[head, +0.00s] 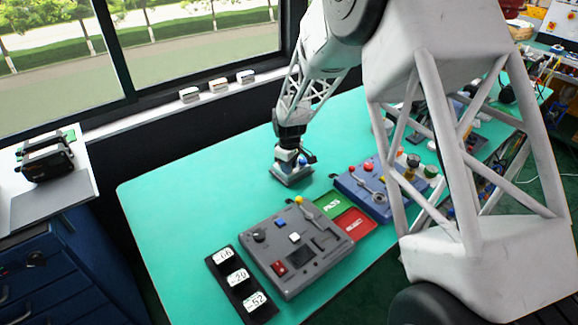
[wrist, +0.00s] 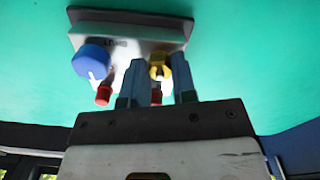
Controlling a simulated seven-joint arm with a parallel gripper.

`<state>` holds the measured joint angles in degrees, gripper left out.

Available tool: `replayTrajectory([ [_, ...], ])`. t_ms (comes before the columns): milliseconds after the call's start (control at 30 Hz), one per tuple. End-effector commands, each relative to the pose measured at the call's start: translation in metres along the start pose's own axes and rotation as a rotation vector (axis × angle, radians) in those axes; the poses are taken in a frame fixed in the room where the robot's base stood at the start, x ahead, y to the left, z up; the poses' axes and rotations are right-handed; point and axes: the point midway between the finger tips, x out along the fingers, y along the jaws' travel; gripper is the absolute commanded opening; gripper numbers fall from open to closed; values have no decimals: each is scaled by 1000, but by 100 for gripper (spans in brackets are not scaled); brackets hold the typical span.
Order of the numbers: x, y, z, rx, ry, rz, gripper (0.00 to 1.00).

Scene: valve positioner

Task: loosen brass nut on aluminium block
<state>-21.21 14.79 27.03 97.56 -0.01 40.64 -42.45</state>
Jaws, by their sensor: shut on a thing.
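The aluminium block (wrist: 125,46) sits on a dark grey base plate on the green table and shows dark lettering in the wrist view. The brass nut (wrist: 158,70) is on its right side in that view, partly hidden by my fingers. My gripper (wrist: 159,77) has its two blue-grey fingers on either side of the nut, shut on it. In the head view my gripper (head: 289,146) reaches down onto the block (head: 291,172), and the nut cannot be made out there.
The block also carries a blue knob (wrist: 91,60) and red-tipped fittings (wrist: 103,94), close to my fingers. A grey control box (head: 296,247), a blue box (head: 365,188), green and red pads, and a black number rack (head: 241,285) stand nearby. The table's left part is clear.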

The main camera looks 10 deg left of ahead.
Motion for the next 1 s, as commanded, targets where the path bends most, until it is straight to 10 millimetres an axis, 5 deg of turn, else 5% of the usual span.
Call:
replayTrajectory([
  [400,0,0,-1,-214,1,1,2],
  [900,0,0,-1,-235,1,1,2],
  [933,0,0,-1,-235,1,1,30],
  [1000,0,0,-1,-235,1,1,41],
])
